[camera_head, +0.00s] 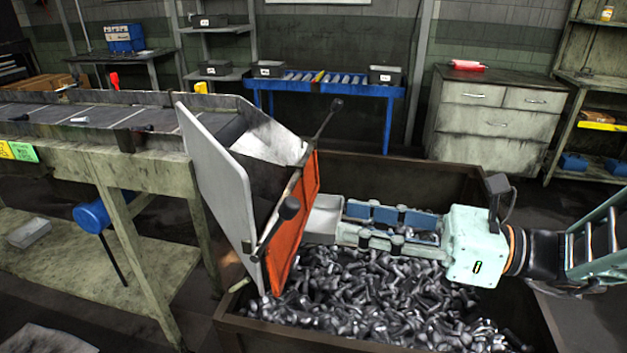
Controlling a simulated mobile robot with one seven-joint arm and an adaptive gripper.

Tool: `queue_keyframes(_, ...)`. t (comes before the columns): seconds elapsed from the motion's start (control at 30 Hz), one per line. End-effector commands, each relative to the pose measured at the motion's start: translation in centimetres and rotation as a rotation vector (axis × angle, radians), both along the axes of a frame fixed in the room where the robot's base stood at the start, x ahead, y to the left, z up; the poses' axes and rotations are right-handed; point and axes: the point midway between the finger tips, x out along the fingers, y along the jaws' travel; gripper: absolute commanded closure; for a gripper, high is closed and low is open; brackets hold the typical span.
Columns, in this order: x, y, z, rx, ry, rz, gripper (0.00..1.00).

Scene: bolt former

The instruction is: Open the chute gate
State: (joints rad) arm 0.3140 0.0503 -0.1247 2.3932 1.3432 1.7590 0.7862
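The metal chute (267,141) stands at the right end of the conveyor, with a large pale side panel (215,165). The orange gate (298,222) hangs steeply across its lower right end. A black bar handle with round knobs (289,207) runs along the gate's outer side. My gripper (328,217) reaches in from the right, roughly level, above the bolt bin. Its tips point at the orange gate, close to its right face. Whether they touch it cannot be told. The finger gap is not clear from this angle, and no object shows in the grip.
A dark bin (400,178) full of loose bolts (370,300) lies below the gate and my arm. The conveyor table (80,160) stands on the left. A blue bench (325,86), a drawer cabinet (490,125) and shelves stand behind. Floor is free behind the bin.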

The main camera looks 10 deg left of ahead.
Motion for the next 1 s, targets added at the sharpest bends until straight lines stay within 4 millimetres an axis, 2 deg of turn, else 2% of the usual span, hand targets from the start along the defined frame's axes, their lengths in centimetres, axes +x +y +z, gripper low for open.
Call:
queue_keyframes(0.17,0.1,1.7,0.1,0.01,0.014,0.005,0.63)
queue_keyframes(0.4,0.8,6.2,0.0,0.008,0.012,0.004,0.63)
queue_keyframes(0.6,1.3,9.3,0.0,0.007,0.012,0.003,0.63)
queue_keyframes(0.8,1.5,10.6,0.0,0.008,0.013,0.0,0.63)
queue_keyframes(1.0,1.5,10.7,0.1,0.007,0.012,0.0,0.63)
